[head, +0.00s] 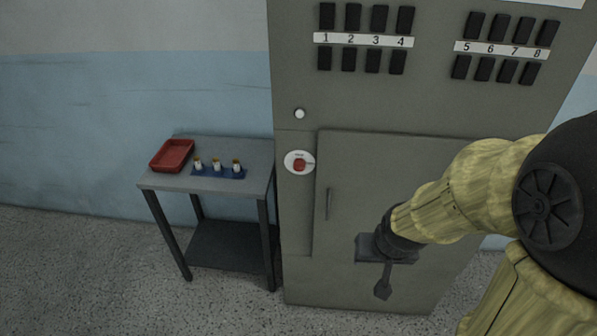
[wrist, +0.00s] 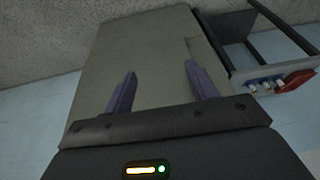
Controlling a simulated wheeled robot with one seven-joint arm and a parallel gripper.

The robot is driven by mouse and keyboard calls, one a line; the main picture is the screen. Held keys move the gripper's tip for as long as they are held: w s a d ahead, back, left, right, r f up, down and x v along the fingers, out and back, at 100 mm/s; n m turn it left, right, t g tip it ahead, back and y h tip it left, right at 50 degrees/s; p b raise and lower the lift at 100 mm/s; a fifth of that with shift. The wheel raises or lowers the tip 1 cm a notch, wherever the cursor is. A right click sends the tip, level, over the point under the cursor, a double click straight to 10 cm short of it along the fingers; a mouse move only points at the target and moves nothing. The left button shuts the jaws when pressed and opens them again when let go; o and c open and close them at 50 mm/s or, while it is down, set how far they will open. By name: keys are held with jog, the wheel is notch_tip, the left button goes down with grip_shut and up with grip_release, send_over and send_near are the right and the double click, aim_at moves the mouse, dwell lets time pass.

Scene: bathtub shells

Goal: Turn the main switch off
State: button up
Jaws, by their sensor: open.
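The main switch (head: 299,162) is a red knob on a round white plate, on the grey cabinet's front left of its door; small print on the plate is too small to read. Its exact turn angle is hard to tell. My gripper (head: 383,288) is in front of the lower door, to the right of and below the switch, apart from it. In the wrist view my gripper (wrist: 160,69) shows two separated fingers with nothing between them. I cannot make out the switch in that view.
The cabinet (head: 400,180) has a door handle (head: 329,204), a white button (head: 299,114) and numbered black switches (head: 350,40). Left of it stands a table (head: 215,183) with a red tray (head: 172,155) and small fuse-like pieces on a blue holder (head: 218,172). Floor in front is clear.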

aim_at(299, 168)
jog(key=w+a+f+m+t+b, duration=0.1)
jog(key=w+a+f+m+t, duration=0.1)
jog(key=w+a+t, duration=0.5)
jog(key=w+a+f+m+t+h+b, duration=0.1)
jog(key=w+a+f+m+t+b, duration=0.1)
jog(key=w+a+t, duration=0.5)
jog(key=w+a+f+m, duration=0.1)
jog(key=w+a, duration=0.1)
jog(key=a, duration=0.3)
jog(key=shift+w+a+m+b, duration=0.15)
jog(key=shift+a+m+b, duration=0.05)
jog(key=shift+m+b, duration=0.1)
jog(key=shift+f, duration=0.1)
jog(key=shift+w, duration=0.1)
jog(key=w+p, duration=0.1)
jog(key=w, duration=0.4)
jog(key=w+p, duration=0.2)
jog(key=w, duration=0.4)
jog(key=w+p, duration=0.1)
jog(key=w, duration=0.5)
jog(key=shift+w+d+p, duration=0.15)
jog(key=shift+d+p, duration=0.15)
jog(key=shift+c, duration=0.5)
